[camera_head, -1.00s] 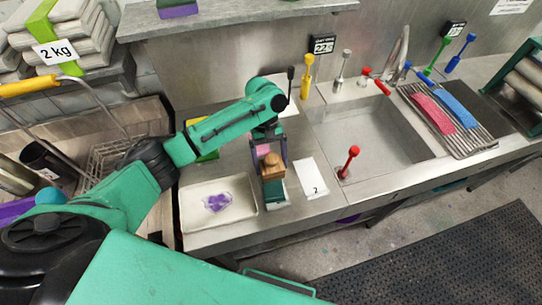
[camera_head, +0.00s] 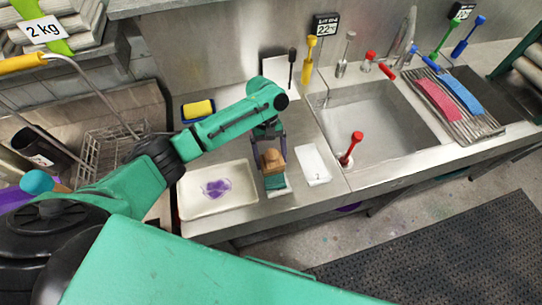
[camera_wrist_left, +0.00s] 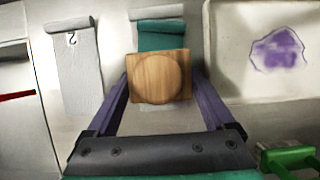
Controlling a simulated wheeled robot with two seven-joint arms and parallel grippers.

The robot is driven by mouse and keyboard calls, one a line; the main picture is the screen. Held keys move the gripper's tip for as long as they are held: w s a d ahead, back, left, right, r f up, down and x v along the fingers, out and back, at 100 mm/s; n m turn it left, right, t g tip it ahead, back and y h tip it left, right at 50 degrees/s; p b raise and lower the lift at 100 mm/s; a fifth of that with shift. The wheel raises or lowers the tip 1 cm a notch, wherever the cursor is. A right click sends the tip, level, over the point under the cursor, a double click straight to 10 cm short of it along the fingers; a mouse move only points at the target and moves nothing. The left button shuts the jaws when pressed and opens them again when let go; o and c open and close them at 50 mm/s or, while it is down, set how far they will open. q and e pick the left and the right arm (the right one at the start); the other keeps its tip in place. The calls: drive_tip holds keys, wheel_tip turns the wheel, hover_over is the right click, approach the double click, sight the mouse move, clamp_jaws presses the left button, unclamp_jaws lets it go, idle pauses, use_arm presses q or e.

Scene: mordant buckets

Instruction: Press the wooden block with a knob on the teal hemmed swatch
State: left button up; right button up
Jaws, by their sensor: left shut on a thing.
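The wooden block with a knob (camera_head: 272,160) is between the fingers of my left gripper (camera_head: 269,146), which is shut on it. In the left wrist view the block (camera_wrist_left: 138,88) is square with a round knob. The teal hemmed swatch (camera_head: 275,183) lies flat on the counter. In the left wrist view the swatch (camera_wrist_left: 160,40) shows a pale end strip, and the block covers part of it. I cannot tell whether the block touches the swatch. My right gripper is not in view.
A white tray (camera_head: 248,199) with a purple stain lies left of the swatch. A pale strip marked 2 (camera_head: 314,165) lies to its right, beside the sink (camera_head: 375,125). A yellow sponge (camera_head: 198,109) is behind the tray.

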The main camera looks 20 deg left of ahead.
sight(271, 149)
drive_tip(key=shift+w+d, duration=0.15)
use_arm(q)
drive_tip(key=shift+f, duration=0.2)
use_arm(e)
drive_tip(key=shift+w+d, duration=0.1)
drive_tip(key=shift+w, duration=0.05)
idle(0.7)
use_arm(q)
drive_tip(key=shift+s, duration=0.1)
idle(1.2)
idle(3.1)
wheel_tip(271, 149, up, 3)
drive_tip(key=p, duration=0.2)
drive_tip(key=shift+p, duration=0.4)
drive_tip(key=shift+r, duration=2.55)
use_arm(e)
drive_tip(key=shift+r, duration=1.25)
